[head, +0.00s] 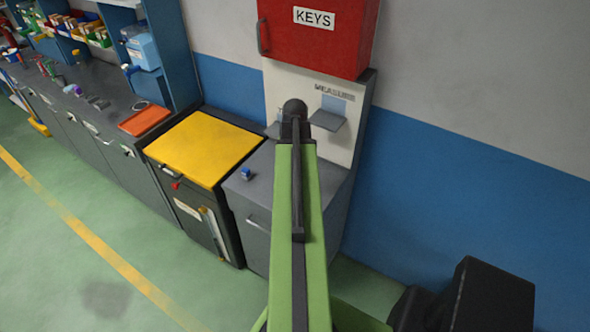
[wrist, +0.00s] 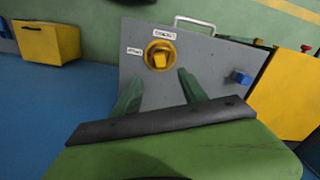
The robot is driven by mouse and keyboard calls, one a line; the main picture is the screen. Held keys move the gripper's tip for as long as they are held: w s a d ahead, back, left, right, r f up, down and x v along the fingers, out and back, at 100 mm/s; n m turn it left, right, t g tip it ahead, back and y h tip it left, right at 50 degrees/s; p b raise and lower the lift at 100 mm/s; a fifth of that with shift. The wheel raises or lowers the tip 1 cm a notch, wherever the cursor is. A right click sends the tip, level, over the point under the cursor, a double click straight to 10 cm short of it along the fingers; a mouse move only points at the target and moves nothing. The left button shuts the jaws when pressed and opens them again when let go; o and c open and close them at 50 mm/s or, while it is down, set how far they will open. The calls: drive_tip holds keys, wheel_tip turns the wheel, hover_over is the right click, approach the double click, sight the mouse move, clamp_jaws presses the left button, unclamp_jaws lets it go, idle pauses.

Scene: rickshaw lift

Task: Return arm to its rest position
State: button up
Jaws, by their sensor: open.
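My green arm (head: 298,235) reaches up the middle of the head view, over a grey cabinet. Its dark end joint (head: 294,108) shows against the white back panel. My gripper (wrist: 160,76) is in the wrist view, with two green fingers spread apart and nothing between them. The fingers point toward a yellow round knob (wrist: 160,55) on a grey surface, with small labels beside it. The knob appears beyond the fingertips, and I see no contact. In the head view my arm hides the gripper and the knob.
A small blue object (head: 247,173) lies on the grey cabinet (head: 262,205). A yellow-topped cart (head: 205,145) stands to its left, then a long workbench (head: 85,100). A red KEYS cabinet (head: 315,35) hangs above. The green floor (head: 60,245) at left is open.

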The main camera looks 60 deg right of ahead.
wheel_tip(320, 180, up, 4)
drive_tip(key=shift+r+p, duration=0.15)
drive_tip(key=shift+p, duration=1.1)
drive_tip(key=w+a+f+n+b, duration=0.3)
drive_tip(key=w+a+f+b, duration=0.1)
drive_tip(key=w+a, duration=0.55)
drive_tip(key=w+a+f+n+b, duration=0.3)
drive_tip(key=w+a+f+b, duration=0.2)
drive_tip(key=w+a, duration=0.5)
drive_tip(key=w+a+f+n+b, duration=0.1)
drive_tip(key=a+f+n+b, duration=0.2)
drive_tip(key=a, duration=1.2)
drive_tip(key=w+a+f+n+b, duration=0.1)
drive_tip(key=a+f+n+b, duration=0.2)
drive_tip(key=a, duration=1.1)
drive_tip(key=shift+w+a+f+n+b, duration=0.15)
drive_tip(key=shift+a+f+n+b, duration=0.25)
drive_tip(key=shift+n, duration=0.2)
